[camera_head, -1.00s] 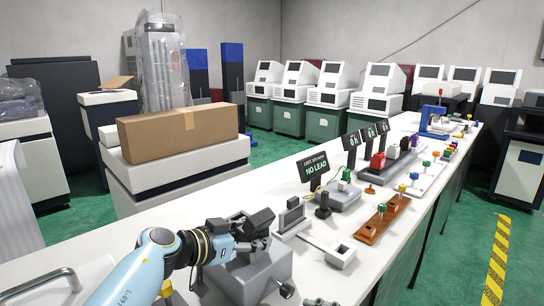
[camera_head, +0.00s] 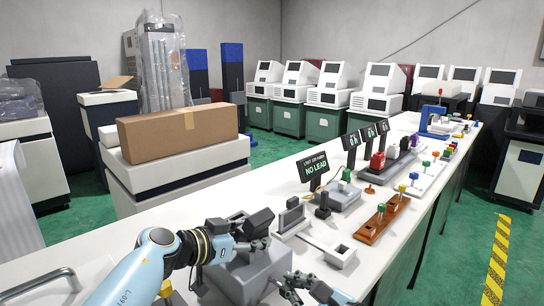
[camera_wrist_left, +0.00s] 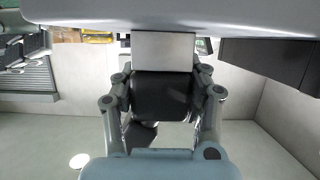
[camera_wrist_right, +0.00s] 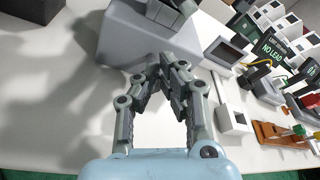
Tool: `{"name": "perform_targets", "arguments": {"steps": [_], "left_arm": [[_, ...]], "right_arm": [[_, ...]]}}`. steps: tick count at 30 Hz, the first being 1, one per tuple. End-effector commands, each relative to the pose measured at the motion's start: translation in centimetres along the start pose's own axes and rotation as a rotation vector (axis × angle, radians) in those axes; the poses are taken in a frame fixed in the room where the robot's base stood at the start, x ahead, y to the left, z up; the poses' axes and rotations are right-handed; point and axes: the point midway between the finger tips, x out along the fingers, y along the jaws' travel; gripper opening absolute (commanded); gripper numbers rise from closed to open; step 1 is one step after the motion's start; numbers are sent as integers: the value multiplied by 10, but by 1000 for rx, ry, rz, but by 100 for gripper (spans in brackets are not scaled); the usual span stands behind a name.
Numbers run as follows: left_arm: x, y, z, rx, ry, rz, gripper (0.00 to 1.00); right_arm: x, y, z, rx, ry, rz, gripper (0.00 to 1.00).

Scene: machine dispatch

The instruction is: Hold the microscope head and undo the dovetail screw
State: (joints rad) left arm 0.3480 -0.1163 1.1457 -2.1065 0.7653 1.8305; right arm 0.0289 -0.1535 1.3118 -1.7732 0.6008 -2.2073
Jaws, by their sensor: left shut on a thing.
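The microscope is a grey block-like body (camera_head: 250,273) with dark upper parts, on the near end of the white bench. Its dark head (camera_head: 261,221) shows just beyond my left gripper (camera_head: 250,240). In the left wrist view, my left gripper (camera_wrist_left: 163,95) is shut on a dark part of the microscope head (camera_wrist_left: 165,97), under a large grey surface. My right gripper (camera_head: 290,283) is in front of the body at lower right. In the right wrist view, its fingertips (camera_wrist_right: 164,72) are close together beside the grey block (camera_wrist_right: 135,40); nothing is clearly held. I cannot make out the dovetail screw.
A white fixture with a square socket (camera_head: 340,255) lies to the right on the bench (camera_head: 120,250). Beyond it are a "NO LEAD" sign (camera_head: 314,168), an orange tray (camera_head: 375,228) and several small coloured parts. A metal handle (camera_head: 40,282) is at lower left.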

Motion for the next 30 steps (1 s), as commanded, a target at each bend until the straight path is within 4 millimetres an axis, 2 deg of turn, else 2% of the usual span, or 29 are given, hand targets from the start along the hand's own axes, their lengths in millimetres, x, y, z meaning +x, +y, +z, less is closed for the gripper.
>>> {"name": "perform_targets", "arguments": {"steps": [30], "left_arm": [[0,0,-1,1,2,0,0]], "right_arm": [[0,10,1,6,-2,4,0]]}}
